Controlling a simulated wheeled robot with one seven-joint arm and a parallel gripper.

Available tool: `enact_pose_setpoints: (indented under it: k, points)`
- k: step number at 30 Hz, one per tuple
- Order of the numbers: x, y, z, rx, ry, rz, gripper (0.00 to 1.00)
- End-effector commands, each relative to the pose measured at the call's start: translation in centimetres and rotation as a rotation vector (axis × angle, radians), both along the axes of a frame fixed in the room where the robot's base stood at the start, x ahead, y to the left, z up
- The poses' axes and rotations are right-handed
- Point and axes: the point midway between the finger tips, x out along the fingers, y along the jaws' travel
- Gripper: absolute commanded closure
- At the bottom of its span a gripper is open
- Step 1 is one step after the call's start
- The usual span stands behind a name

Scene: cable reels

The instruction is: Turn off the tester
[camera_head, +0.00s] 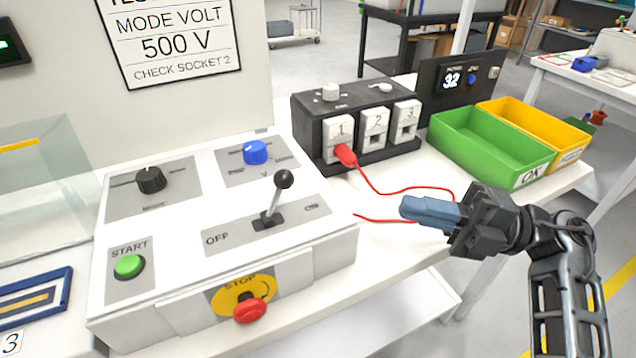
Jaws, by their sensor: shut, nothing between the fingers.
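The tester (180,275) is a white box with a sloped top on the left of the bench. Its black ball-topped lever (275,200) stands in a slot on a grey plate, with "OFF" printed to its left and a small symbol to its right. The lever leans up and to the right. A green START button (129,266), a black knob (150,180), a blue knob (255,152) and a red STOP button (249,310) on yellow are also on it. My gripper (408,207) is shut and empty, to the right of the lever and apart from it.
A black socket block (312,115) stands behind, with a red plug (346,156) at socket 1. Its red cable (395,192) runs near my gripper. Green (480,150) and yellow (570,150) bins stand at the right. A sign (172,40) reads 500 V.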

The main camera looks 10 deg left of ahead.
Motion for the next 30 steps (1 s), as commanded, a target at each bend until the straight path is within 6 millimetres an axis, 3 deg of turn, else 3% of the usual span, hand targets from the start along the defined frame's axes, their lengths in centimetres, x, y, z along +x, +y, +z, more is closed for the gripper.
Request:
enact_pose_setpoints:
  k: [8,13,30]
  points:
    - [0.0,0.1,0.0,0.002,0.000,-0.001,1.00]
    - [-0.1,1.5,0.3,0.002,0.001,0.001,1.00]
    - [-0.2,11.7,2.2,0.002,0.000,0.001,1.00]
